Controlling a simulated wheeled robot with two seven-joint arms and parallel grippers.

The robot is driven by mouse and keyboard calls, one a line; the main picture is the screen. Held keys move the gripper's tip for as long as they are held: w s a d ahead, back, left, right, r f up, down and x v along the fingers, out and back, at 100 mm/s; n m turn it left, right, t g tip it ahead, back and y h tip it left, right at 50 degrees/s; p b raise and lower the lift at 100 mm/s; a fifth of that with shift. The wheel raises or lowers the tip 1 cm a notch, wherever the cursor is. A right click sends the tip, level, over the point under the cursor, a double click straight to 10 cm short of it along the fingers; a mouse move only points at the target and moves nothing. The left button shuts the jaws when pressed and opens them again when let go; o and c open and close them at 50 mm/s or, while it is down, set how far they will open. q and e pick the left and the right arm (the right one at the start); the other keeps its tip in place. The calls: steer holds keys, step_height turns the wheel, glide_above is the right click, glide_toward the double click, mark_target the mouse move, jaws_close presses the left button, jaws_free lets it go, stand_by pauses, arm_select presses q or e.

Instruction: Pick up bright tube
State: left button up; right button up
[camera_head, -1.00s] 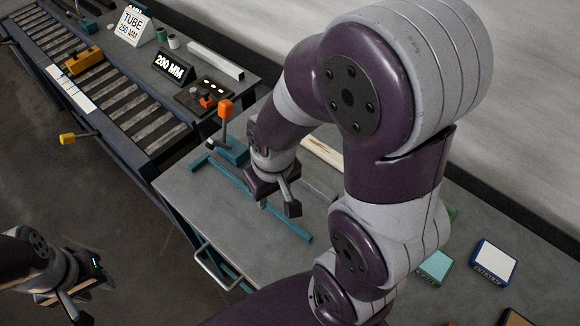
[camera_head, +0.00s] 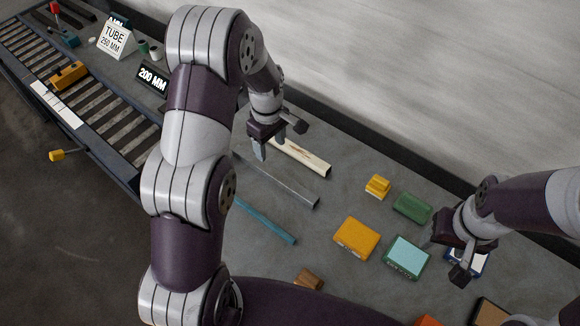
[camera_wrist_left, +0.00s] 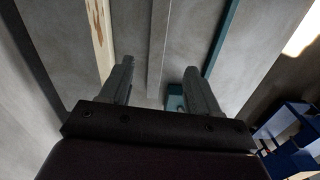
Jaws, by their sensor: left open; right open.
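Three long pieces lie roughly parallel on the grey bench: a cream tube with rusty patches (camera_head: 303,157), a plain grey metal tube (camera_head: 290,185) and a teal tube (camera_head: 265,221). I cannot tell for certain which one is called bright. My left gripper (camera_head: 268,149) is open and empty near the cream tube's far end in the head view. In the left wrist view its fingers (camera_wrist_left: 157,80) are apart, with the grey tube (camera_wrist_left: 158,45) running between their lines; contact is not visible. My right gripper (camera_head: 444,258) is open at the right, by the light-teal box.
An orange box (camera_head: 356,238), a light-teal box (camera_head: 407,257), a green block (camera_head: 412,208) and a yellow block (camera_head: 378,187) occupy the bench's right part. A roller conveyor (camera_head: 105,100) and signs reading 200 MM (camera_head: 153,78) and TUBE 250 MM (camera_head: 115,40) stand at left.

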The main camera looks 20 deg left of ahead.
mark_target(273, 173)
arm_select(q)
steer(key=shift+n, duration=0.5)
steer(key=f+p, duration=0.3)
steer(key=f, duration=1)
steer(key=shift+w+p, duration=0.2)
steer(key=shift+p, duration=0.1)
jaws_close()
